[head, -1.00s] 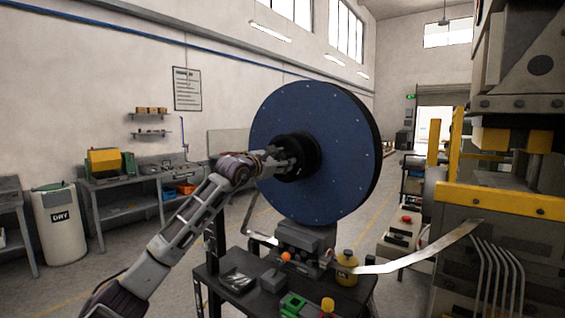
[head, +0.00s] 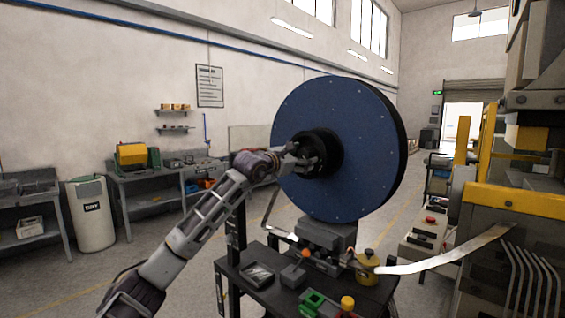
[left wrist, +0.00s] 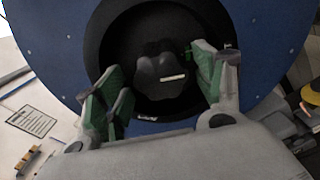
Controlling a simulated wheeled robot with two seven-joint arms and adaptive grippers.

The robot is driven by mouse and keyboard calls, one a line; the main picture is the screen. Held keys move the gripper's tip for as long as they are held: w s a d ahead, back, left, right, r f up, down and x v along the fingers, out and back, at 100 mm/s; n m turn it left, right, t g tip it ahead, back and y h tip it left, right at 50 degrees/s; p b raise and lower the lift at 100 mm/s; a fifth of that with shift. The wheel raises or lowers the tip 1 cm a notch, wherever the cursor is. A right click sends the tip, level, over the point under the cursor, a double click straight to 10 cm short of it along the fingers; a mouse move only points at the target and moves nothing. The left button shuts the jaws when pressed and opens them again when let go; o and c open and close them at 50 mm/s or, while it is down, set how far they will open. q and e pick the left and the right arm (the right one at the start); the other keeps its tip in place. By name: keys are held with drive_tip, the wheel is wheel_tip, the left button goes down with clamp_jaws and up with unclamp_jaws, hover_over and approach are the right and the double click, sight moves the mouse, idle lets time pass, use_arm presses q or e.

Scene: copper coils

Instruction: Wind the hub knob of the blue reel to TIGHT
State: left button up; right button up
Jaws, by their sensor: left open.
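The blue reel (head: 365,130) stands upright above a dark workbench, its round blue face toward me. In the left wrist view its blue face (left wrist: 258,22) surrounds a black recessed hub (left wrist: 118,38). The dark lobed hub knob (left wrist: 160,72) sits inside the hub and bears a short pale mark (left wrist: 173,77). My left gripper (head: 298,158) is at the hub. In the left wrist view its green-padded fingers (left wrist: 160,88) are open, one on each side of the knob; I see a gap on both sides. The right gripper is not in view.
The dark workbench (head: 258,292) below the reel holds a yellow pot (head: 367,266), a green block (head: 313,300) and an orange-topped lever (head: 305,255). A pale metal strip (head: 440,262) runs right toward a large press with yellow bars (head: 520,200). Open floor lies left of the bench.

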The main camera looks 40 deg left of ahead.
use_arm(q)
drive_tip(key=s, duration=1)
drive_tip(key=shift+s+a, duration=0.15)
drive_tip(key=shift+a, duration=0.25)
idle(0.8)
idle(0.5)
